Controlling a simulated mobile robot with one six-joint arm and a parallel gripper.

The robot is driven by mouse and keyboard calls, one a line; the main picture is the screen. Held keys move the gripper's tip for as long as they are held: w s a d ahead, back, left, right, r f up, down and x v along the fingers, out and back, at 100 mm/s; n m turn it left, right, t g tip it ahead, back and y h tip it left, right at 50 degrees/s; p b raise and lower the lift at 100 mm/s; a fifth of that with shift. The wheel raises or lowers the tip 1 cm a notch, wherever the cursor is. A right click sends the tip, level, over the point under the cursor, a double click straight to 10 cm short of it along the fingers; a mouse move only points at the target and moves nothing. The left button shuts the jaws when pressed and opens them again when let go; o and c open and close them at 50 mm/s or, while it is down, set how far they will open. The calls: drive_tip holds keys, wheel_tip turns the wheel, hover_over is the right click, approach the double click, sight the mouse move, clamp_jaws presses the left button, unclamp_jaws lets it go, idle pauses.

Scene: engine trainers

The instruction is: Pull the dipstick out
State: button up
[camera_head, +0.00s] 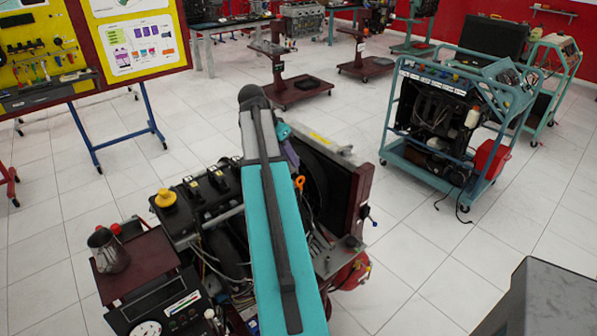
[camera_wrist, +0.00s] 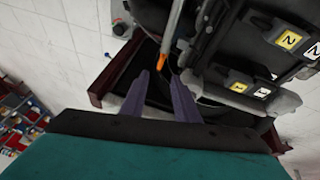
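The dipstick's orange handle (camera_head: 299,183) shows in the head view on the engine, just right of my teal arm. In the wrist view the orange handle (camera_wrist: 162,62) sits at the end of a thin grey rod, just beyond the gap between my fingertips. My gripper (camera_wrist: 160,80) has two purple fingers standing apart, with nothing seen between them. In the head view my gripper (camera_head: 291,154) is mostly hidden by my arm, with a purple part showing above the handle. Whether a finger touches the handle I cannot tell.
The engine trainer has a yellow cap (camera_head: 165,198), a dark red radiator frame (camera_head: 355,205) and a metal jug (camera_head: 108,250) on its shelf. Another teal-framed trainer (camera_head: 440,125) stands to the right. White tiled floor (camera_head: 420,240) lies open between them.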

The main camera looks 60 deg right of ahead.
drive_tip(key=shift+p+x, duration=0.95)
drive_tip(key=shift+x, duration=3.05)
clamp_jaws()
